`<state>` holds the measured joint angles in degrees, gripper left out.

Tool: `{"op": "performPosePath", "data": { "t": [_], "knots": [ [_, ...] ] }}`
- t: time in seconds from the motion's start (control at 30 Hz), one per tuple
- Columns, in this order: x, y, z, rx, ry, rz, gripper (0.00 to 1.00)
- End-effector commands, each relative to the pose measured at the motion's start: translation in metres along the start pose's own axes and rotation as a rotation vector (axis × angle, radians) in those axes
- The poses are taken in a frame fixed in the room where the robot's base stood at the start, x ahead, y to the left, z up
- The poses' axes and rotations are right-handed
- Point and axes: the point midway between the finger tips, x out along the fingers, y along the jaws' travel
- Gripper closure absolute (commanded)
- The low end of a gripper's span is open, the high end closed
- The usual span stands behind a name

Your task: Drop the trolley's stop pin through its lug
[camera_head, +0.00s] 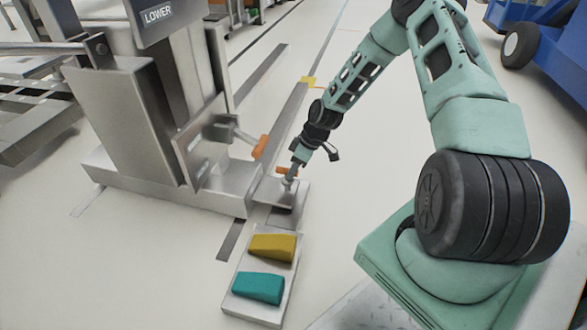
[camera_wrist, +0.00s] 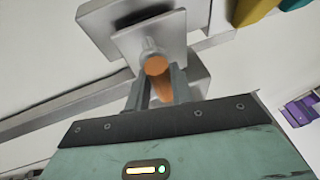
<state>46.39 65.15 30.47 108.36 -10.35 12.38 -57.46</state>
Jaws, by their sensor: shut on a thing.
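The stop pin has an orange grip (camera_head: 287,171) and a grey metal shank pointing down. My gripper (camera_head: 293,168) is shut on it beside the metal column. In the wrist view, my gripper (camera_wrist: 161,82) has a finger on each side of the orange grip (camera_wrist: 157,67). The metal plate (camera_head: 273,190) at the trolley's foot lies just below the pin. It also shows in the wrist view (camera_wrist: 122,22), beyond the pin. The lug's hole is hidden, and I cannot tell whether the shank's tip is in it.
The column's lever with an orange end (camera_head: 261,147) is close to the left of my gripper. A pale tray (camera_head: 277,314) with a yellow wedge (camera_head: 272,247) and a teal wedge (camera_head: 259,288) lies in front. A floor rail (camera_head: 287,115) runs behind.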

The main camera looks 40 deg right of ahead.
Motion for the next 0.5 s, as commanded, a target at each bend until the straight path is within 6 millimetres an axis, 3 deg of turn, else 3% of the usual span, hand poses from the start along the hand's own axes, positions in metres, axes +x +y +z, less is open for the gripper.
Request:
{"op": "performPosePath", "data": {
  "t": [0.5],
  "knots": [
    [0.0050, 0.0011, 0.0020, 0.000, 0.000, 0.000, 1.00]
  ]
}}
